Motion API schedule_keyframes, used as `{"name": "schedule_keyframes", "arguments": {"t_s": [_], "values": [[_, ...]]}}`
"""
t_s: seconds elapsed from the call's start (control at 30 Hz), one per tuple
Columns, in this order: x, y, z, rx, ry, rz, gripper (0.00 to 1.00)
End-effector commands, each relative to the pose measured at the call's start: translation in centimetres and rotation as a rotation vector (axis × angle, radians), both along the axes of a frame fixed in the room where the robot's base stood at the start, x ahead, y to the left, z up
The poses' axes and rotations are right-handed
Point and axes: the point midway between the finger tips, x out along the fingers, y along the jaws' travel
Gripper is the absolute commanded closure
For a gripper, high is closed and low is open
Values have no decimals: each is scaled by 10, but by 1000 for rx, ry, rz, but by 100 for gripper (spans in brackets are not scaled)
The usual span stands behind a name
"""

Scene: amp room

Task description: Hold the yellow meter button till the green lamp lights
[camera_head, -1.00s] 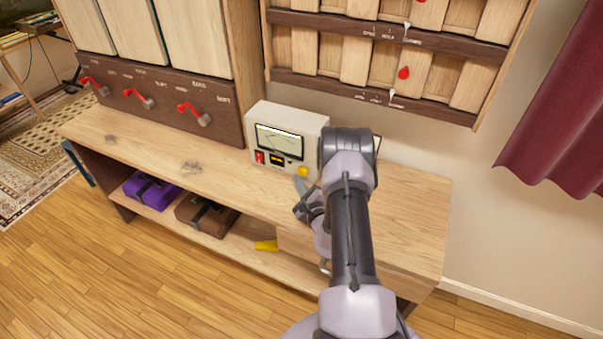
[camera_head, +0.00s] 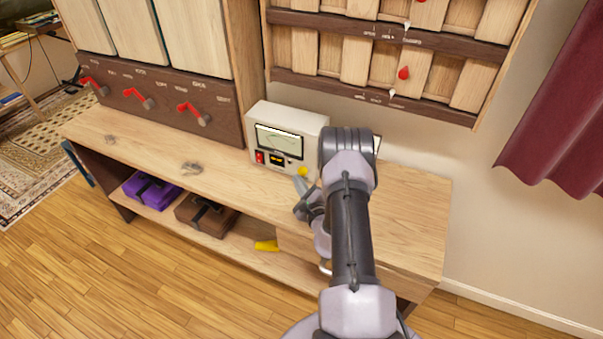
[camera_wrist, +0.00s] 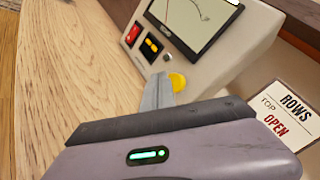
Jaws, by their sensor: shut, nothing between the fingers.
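The cream meter box (camera_head: 262,117) stands on the wooden bench against the wall. It also shows in the wrist view (camera_wrist: 235,62). Its sloped front has a dial window, a red switch (camera_wrist: 133,34), a small amber display (camera_wrist: 152,46) and the yellow button (camera_wrist: 178,82). The button shows in the head view (camera_head: 303,171) too. My gripper (camera_wrist: 158,88) is shut and empty, its fingertips right beside the yellow button; I cannot tell whether they press it. I see no lit green lamp on the meter; a small dark spot (camera_wrist: 166,57) sits below the display.
A cabinet with red-handled levers (camera_head: 138,98) stands left of the meter. A slatted wall rack (camera_head: 385,60) hangs above. A printed card (camera_wrist: 286,120) is right of the meter. Purple (camera_head: 150,190) and brown (camera_head: 206,215) cases lie on the lower shelf. The bench left of the meter is mostly clear.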

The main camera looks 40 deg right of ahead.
Motion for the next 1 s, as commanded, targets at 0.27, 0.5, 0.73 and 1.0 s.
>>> {"name": "schedule_keyframes", "arguments": {"t_s": [0.27, 0.5, 0.73, 1.0], "values": [[2, -6, -1, 0, 0, 0, 100], [3, -8, 0, 0, 0, 0, 100], [4, -9, 0, 0, 0, 0, 100], [5, -12, 0, -1, 0, 1, 100]]}}
